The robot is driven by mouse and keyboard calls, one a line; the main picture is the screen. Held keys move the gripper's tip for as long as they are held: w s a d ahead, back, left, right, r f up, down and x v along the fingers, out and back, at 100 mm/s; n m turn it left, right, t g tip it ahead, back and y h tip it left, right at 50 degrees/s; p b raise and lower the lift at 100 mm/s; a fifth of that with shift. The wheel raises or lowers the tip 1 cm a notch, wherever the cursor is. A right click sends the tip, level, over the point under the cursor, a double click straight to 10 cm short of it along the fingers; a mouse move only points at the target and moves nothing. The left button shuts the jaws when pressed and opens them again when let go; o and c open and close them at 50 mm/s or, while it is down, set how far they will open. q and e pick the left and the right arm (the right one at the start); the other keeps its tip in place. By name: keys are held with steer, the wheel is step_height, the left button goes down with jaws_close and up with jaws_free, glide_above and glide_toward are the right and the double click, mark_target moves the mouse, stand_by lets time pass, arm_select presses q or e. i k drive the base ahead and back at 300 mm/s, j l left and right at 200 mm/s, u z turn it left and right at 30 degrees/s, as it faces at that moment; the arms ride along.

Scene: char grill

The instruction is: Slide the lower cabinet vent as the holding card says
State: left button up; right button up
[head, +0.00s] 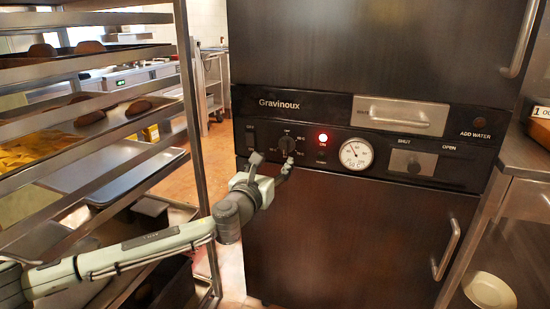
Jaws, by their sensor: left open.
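The lower cabinet vent (428,162) is a small grey metal plate at the right of the black control panel (330,165). SHUT is printed above its left part and OPEN above and to its right. A small dark knob (414,168) sits near the plate's middle, nearer the word SHUT. My left gripper (271,160) is open in front of the panel's left part, just below the black dial knob (287,145), well left of the vent. I cannot tell whether it touches the dial. No readable holding card shows. My right gripper is out of view.
A lit red lamp (323,138) and round gauge (356,154) lie between gripper and vent. A water drawer handle (400,117) juts out above. The lower door handle (447,249) sticks out at right. A tray rack (195,130) stands left; a steel counter (525,155) stands right.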

mark_target(411, 163)
steer(key=k+l, duration=0.7)
steer(key=k, duration=0.2)
